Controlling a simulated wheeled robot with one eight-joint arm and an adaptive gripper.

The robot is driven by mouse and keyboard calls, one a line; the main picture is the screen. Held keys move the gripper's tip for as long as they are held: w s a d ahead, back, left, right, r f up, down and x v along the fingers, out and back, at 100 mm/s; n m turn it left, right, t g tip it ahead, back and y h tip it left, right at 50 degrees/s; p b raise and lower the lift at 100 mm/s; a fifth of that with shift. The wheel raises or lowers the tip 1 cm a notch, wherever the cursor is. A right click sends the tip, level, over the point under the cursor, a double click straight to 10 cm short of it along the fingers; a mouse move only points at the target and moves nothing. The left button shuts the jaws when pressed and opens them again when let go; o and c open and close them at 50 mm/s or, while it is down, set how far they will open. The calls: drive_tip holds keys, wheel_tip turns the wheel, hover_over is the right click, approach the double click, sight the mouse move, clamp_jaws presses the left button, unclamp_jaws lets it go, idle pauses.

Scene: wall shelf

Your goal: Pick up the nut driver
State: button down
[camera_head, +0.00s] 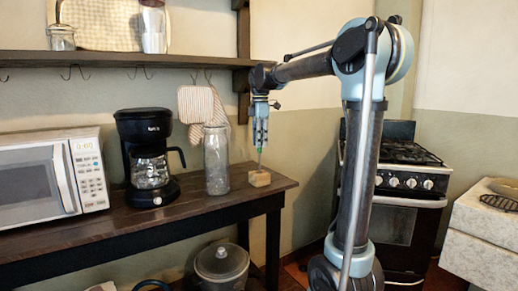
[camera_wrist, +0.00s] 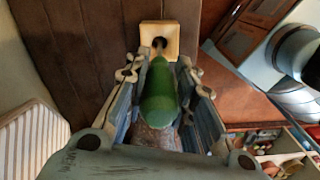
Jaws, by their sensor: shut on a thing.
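The nut driver has a green handle (camera_wrist: 158,92), which lies between the two fingers of my gripper (camera_wrist: 160,75) in the wrist view. My gripper is shut on this handle. Its dark shaft points at a small pale wooden block (camera_wrist: 172,31), at a dark spot on the block. In the head view my gripper (camera_head: 260,142) points down over the wooden block (camera_head: 260,179) near the right end of the table. A thin greenish part of the nut driver (camera_head: 260,157) shows below the fingers. I cannot tell whether the tip is inside the block.
A tall glass jar (camera_head: 216,160) stands just left of the block. A coffee maker (camera_head: 148,160) and a microwave (camera_head: 50,178) stand further left on the dark table (camera_head: 190,210). A wall shelf (camera_head: 130,60) runs above. A stove (camera_head: 405,200) is at the right.

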wheel_tip(320, 180, up, 10)
drive_tip(key=shift+r, duration=0.1)
idle(0.4)
idle(0.6)
